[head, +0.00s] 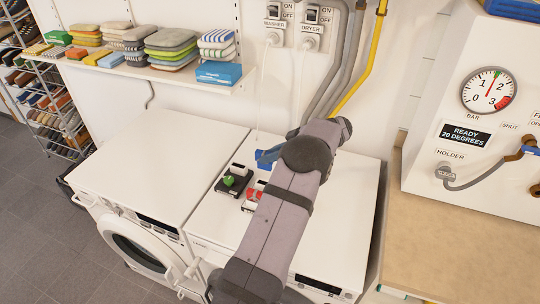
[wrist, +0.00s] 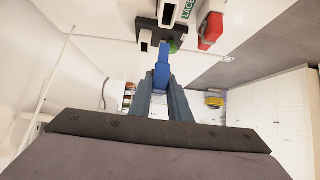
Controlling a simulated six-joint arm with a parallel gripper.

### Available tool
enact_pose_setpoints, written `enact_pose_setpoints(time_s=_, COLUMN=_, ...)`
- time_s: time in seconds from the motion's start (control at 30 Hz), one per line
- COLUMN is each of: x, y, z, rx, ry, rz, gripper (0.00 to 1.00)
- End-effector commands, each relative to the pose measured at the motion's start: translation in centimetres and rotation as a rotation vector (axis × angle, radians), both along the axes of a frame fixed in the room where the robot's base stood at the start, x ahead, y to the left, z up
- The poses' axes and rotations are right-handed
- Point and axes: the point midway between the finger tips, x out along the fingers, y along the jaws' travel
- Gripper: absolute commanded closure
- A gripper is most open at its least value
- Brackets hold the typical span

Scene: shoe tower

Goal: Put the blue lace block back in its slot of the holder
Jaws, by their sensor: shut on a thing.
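The blue lace block (wrist: 162,68) is held between the fingers of my gripper (wrist: 163,88) in the wrist view, its far end sticking out past the fingertips toward the holder. The dark holder (wrist: 147,28) is just beyond, with an open square slot showing and a "LACE" label. In the head view, blue (head: 267,156) shows at the gripper end, beside the holder (head: 222,188) on the white machine. Whether the block touches the holder cannot be told.
A shelf (head: 170,73) of folded cloths and a blue box (head: 218,73) is on the wall behind. The left machine's top (head: 165,150) is clear.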

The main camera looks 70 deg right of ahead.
Motion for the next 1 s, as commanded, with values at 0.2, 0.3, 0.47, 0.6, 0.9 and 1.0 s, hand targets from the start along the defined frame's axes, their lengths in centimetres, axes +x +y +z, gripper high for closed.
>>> enact_pose_setpoints(time_s=0.2, x=0.0, y=0.0, z=-0.1, rx=-0.001, ry=-0.001, rz=-0.001, gripper=1.00)
enact_pose_setpoints(time_s=0.3, x=0.0, y=0.0, z=-0.2, rx=-0.001, ry=0.000, rz=0.000, gripper=1.00)
enact_pose_setpoints(time_s=0.47, x=0.0, y=0.0, z=-0.8, rx=-0.001, ry=0.000, rz=0.000, gripper=1.00)
enact_pose_setpoints(time_s=0.6, x=0.0, y=0.0, z=-2.0, rx=-0.001, ry=0.000, rz=-0.001, gripper=1.00)
enact_pose_setpoints(time_s=0.9, x=0.0, y=0.0, z=-4.4, rx=-0.001, ry=0.000, rz=-0.001, gripper=1.00)
enact_pose_setpoints(time_s=1.0, x=0.0, y=0.0, z=-5.1, rx=-0.001, ry=0.000, rz=-0.001, gripper=1.00)
